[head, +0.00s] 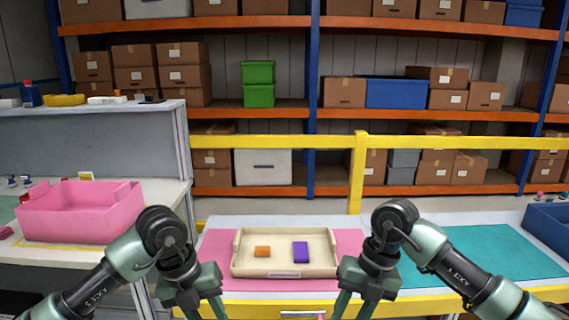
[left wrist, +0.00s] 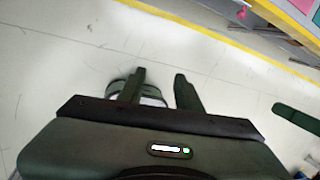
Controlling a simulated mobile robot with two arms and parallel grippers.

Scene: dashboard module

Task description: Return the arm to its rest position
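My left gripper (head: 204,311) hangs at the lower left of the head view, pointing down in front of the table. In the left wrist view its two fingers (left wrist: 157,88) stand apart with nothing held between them, over the pale floor. My right gripper (head: 355,308) hangs at the lower middle of the head view, also pointing down, its fingers apart and no object seen between them. Its fingertips are cut off by the frame.
The tray stands on a pink mat (head: 217,243); a teal mat (head: 492,250) lies to the right, with a blue bin (head: 549,224) at the far right. A pink bin (head: 81,211) stands on the left bench. A yellow rail (head: 450,143) and loaded shelves stand behind.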

